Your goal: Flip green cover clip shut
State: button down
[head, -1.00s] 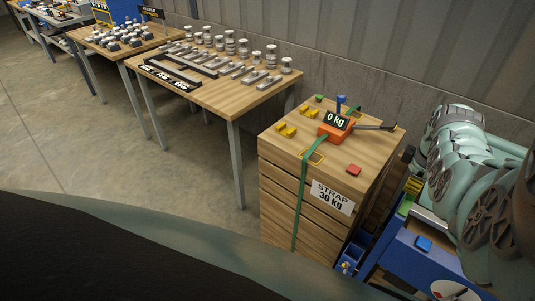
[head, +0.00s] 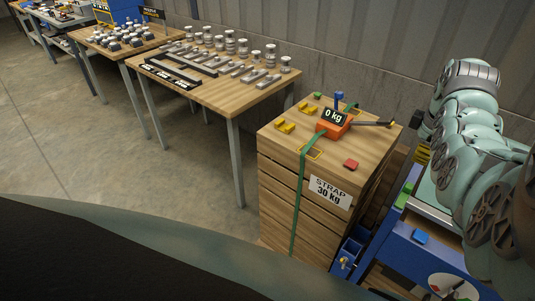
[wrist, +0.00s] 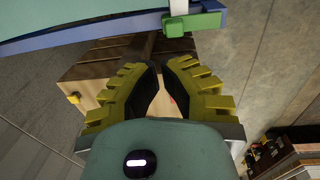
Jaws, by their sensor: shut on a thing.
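My gripper (wrist: 157,68) shows in the wrist view with yellow ribbed fingers and black pads, their tips close together. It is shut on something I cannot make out. In the head view, part of my gripper (head: 423,152) shows at the right beside the crate, mostly hidden by my arm. A green block (head: 404,194) sits on the edge of the blue unit; a green block (wrist: 194,22) on a blue bar shows in the wrist view. A small green piece (head: 318,96) lies at the crate's back. I cannot tell which is the cover clip.
The wooden crate (head: 277,190) carries a green strap (head: 299,200), an orange tensioner (head: 333,125) reading 0 kg, yellow pieces (head: 285,127) and a red block (head: 351,165). A table (head: 215,98) with insulators stands left. The blue unit (head: 395,245) is right of the crate.

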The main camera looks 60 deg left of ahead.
notch_tip(320, 180, up, 6)
jog(key=shift+f, duration=0.15)
dwell(0.5)
